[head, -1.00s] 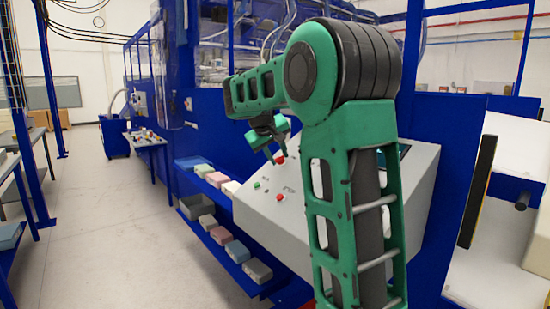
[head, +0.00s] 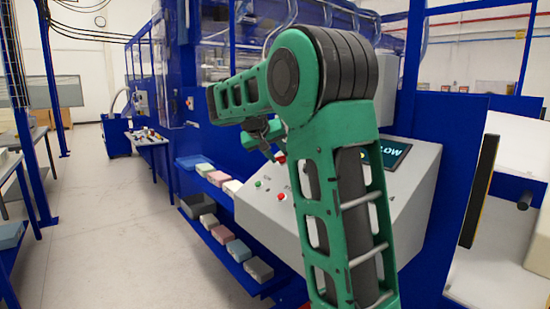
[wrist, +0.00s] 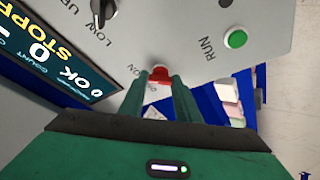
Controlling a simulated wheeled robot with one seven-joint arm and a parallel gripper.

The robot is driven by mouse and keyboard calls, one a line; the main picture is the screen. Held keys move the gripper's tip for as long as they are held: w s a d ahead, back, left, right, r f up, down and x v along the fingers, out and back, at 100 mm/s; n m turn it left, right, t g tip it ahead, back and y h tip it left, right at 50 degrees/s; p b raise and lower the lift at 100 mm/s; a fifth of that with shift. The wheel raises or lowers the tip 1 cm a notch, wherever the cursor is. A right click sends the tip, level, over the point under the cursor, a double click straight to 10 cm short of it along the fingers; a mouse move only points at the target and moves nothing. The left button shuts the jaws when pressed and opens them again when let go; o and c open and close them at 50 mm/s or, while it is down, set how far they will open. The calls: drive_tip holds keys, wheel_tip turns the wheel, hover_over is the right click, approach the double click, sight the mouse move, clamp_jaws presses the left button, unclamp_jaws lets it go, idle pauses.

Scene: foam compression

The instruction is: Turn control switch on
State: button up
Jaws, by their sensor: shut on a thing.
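The red control switch (wrist: 158,74) sits on the grey sloped panel (wrist: 190,25), with partly hidden lettering beside it. It also shows as a red spot in the head view (head: 281,158). My gripper (wrist: 160,82) is shut on the red switch, one finger on each side of it. The fingers cover part of the switch and its label, so its exact setting cannot be read. In the head view my gripper (head: 266,150) is small, at the panel's upper left.
A green RUN button (wrist: 235,39) and a black selector knob (wrist: 103,9) are on the same panel. A dark display (wrist: 50,45) reads "STOPP..." and "0 OK". Shelves of coloured foam blocks (head: 224,234) stand left of the panel; the floor aisle (head: 110,220) is clear.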

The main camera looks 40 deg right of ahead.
drive_tip(key=shift+a+f, duration=0.2)
drive_tip(key=o, duration=1)
drive_tip(key=shift+o, duration=0.2)
drive_tip(key=shift+r, duration=0.1)
drive_tip(key=v, duration=1)
drive_tip(key=shift+a+r, duration=0.2)
drive_tip(key=shift+r, duration=0.05)
drive_tip(key=shift+s, duration=0.1)
